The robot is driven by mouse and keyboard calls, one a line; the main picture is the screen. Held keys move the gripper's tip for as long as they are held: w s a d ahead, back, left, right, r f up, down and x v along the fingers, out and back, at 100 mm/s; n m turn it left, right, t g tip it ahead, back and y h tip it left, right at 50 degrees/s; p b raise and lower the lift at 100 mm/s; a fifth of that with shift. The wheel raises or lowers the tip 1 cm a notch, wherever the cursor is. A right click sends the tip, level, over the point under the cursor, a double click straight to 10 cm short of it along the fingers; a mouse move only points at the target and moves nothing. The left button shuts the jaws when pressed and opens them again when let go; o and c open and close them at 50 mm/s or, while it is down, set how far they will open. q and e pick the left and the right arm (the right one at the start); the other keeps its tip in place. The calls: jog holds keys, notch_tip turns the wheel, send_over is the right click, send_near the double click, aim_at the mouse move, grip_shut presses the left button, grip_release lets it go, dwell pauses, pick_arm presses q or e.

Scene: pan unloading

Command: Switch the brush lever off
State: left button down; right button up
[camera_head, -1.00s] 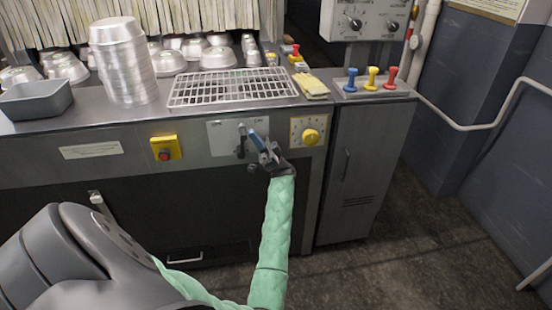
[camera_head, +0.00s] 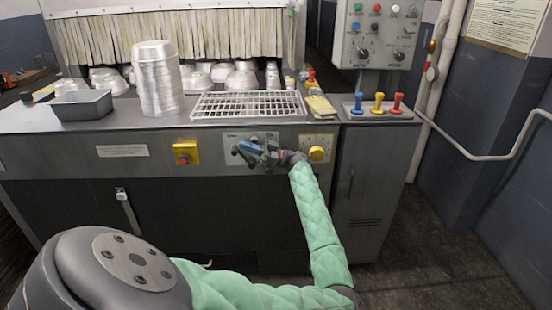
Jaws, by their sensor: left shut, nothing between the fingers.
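A pale plate (camera_head: 230,138) on the machine's front carries a dark lever, with small labels too small to read. My left gripper (camera_head: 250,150) is shut and empty, right in front of this plate, its blue-tipped fingers pointing left across it. The fingers cover most of the lever, so its position is hard to see. I cannot tell whether the fingers touch it. My green-sleeved left arm reaches up to it from below right. My right gripper is out of view.
A yellow knob (camera_head: 316,153) is just right of my gripper, and a red button on a yellow box (camera_head: 186,153) is to the left. Above are a wire rack (camera_head: 248,105), stacked pans (camera_head: 157,80) and a grey tray (camera_head: 83,105). Blue, yellow and red levers (camera_head: 378,104) stand right.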

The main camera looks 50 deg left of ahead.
pick_arm(q)
jog(key=shift+s+a+f, duration=0.1)
jog(key=shift+s+a, duration=0.2)
dwell(0.4)
